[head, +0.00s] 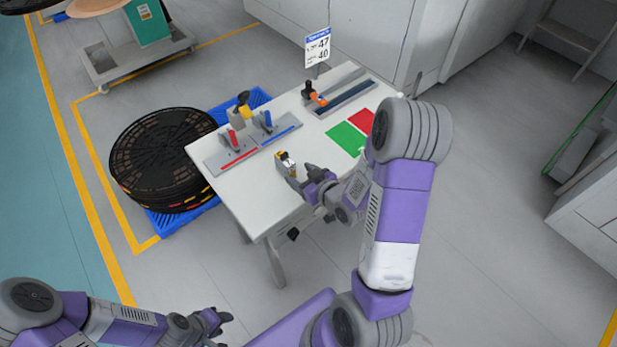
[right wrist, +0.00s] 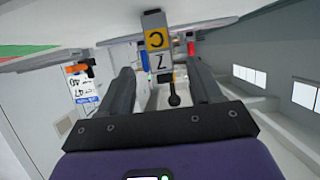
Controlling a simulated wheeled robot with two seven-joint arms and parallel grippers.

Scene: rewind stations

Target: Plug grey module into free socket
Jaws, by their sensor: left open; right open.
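A small grey module (head: 286,164) with a yellow and a white face stands on the white table near its front edge in the head view. In the right wrist view the grey module (right wrist: 155,22) shows a yellow patch and a white patch with characters, beyond and between my fingertips. My right gripper (head: 308,181) is open, just right of the module; I cannot tell whether it touches. My left gripper (head: 218,318) is open and empty, low and away from the table. Grey plates with a red lever (head: 232,140) and a blue lever (head: 267,121) lie on the table. I cannot make out a free socket.
A yellow-and-black part (head: 242,106) stands behind the levers. An orange-and-black part (head: 315,95) sits by a dark rail. Green (head: 346,138) and red (head: 361,120) patches lie to the right. Black reels (head: 160,150) rest on a blue pallet left of the table.

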